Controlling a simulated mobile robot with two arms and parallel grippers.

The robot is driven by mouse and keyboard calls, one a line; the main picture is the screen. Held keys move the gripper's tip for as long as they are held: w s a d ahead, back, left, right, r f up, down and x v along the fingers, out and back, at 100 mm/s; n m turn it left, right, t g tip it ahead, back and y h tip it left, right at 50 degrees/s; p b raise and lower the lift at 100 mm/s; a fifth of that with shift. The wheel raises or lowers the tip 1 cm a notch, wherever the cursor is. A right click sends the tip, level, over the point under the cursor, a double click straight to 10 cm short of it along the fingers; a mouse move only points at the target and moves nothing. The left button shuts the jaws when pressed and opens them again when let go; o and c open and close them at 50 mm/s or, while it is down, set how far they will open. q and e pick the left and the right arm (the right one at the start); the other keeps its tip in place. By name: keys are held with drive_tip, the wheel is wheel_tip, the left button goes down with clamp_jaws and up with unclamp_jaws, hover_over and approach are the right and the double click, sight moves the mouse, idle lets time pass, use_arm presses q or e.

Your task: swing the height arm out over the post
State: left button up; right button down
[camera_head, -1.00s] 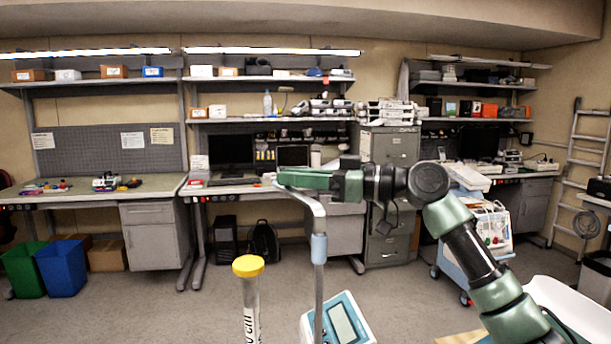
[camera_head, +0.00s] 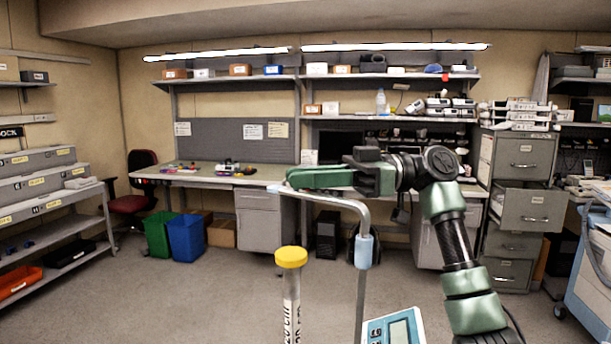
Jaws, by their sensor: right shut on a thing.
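The height arm (camera_head: 335,199) is a bent grey metal tube. It runs sideways from its tip, curves down at the right and goes into a light blue collar (camera_head: 364,251) on an upright rod. The post (camera_head: 291,306) is a clear, marked upright tube with a yellow cap (camera_head: 291,257). In the picture the height arm's tip end lies above the cap, with a gap between them; its depth relative to the post is hard to tell. My right gripper (camera_head: 290,182), with green fingers, is shut on the height arm near its tip. My left gripper is out of view.
A blue and white device with a screen (camera_head: 395,330) stands at the bottom, right of the rod. Behind are a workbench (camera_head: 240,178), a green bin (camera_head: 160,234), a blue bin (camera_head: 187,237) and a filing cabinet (camera_head: 515,205). The floor between is open.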

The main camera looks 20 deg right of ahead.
drive_tip(key=shift+s+a+r+n+g, duration=0.1)
drive_tip(key=shift+s+a+n+g, duration=0.15)
drive_tip(key=shift+g, duration=0.25)
drive_tip(key=shift+s+a+n+g+p, duration=0.15)
drive_tip(key=shift+a+n+g+p, duration=0.25)
drive_tip(key=shift+g, duration=0.2)
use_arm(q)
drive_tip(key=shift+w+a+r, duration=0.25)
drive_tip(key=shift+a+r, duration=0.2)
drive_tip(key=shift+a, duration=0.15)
use_arm(e)
drive_tip(key=shift+s+a+n+g, duration=0.15)
drive_tip(key=shift+s+n+g, duration=0.1)
drive_tip(key=shift+g, duration=0.15)
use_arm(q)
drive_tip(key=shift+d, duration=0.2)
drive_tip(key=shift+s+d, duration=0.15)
use_arm(e)
drive_tip(key=c, duration=1.4)
unclamp_jaws()
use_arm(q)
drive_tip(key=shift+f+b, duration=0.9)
use_arm(e)
drive_tip(key=d, duration=0.7)
drive_tip(key=shift+w+d, duration=0.15)
drive_tip(key=shift+d, duration=0.2)
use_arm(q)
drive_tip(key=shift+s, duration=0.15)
